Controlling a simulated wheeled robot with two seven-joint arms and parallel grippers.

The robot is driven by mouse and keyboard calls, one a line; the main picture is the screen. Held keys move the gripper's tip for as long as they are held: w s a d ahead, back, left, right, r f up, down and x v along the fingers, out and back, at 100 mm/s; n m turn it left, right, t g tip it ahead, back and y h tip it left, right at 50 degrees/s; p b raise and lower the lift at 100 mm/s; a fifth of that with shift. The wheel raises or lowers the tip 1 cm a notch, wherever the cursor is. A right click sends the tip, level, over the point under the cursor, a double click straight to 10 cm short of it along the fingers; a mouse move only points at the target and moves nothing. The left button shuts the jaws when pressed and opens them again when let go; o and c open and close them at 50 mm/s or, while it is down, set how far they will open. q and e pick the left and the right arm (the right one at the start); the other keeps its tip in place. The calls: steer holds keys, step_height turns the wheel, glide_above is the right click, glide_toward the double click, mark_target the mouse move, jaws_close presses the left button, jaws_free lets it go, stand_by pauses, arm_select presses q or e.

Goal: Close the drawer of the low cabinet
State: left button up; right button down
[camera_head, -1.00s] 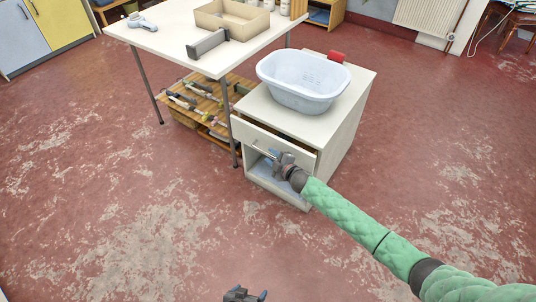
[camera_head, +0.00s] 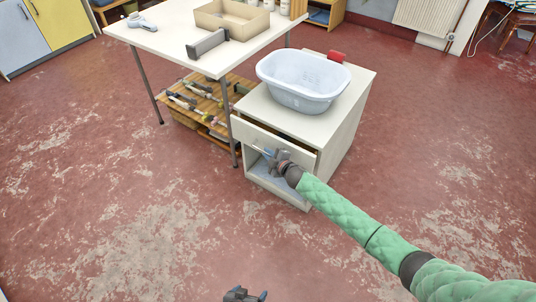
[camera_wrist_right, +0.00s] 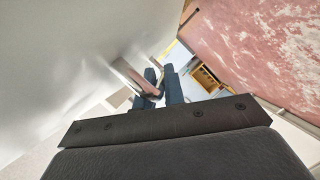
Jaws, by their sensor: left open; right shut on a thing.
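The low cabinet (camera_head: 343,133) is pale, with a wooden-edged drawer (camera_head: 250,134) above an open lower compartment. In the right wrist view, the dark fingers of the right gripper (camera_wrist_right: 161,88) close around the handle (camera_wrist_right: 138,80). My left gripper (camera_head: 246,296) is open and empty at the bottom edge, low and away from the cabinet.
A light-blue basin (camera_head: 302,85) and a red object (camera_head: 337,57) stand on the cabinet. A white table (camera_head: 165,38) with a cardboard box (camera_head: 232,18) stands beside it, a slatted shelf (camera_head: 205,105) below. The red floor in front is clear.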

mark_target(274, 147)
steer(key=w+d, duration=0.2)
steer(key=w, duration=0.1)
steer(key=shift+w+d, duration=0.15)
steer(key=shift+d, duration=0.1)
steer(key=shift+w+d, duration=0.1)
steer(key=c, duration=1.5)
jaws_free()
steer(key=shift+s+d, duration=0.35)
steer(key=shift+s, duration=0.05)
steer(key=v, duration=0.6)
steer(key=shift+s+r, duration=0.25)
steer(key=shift+s, duration=0.1)
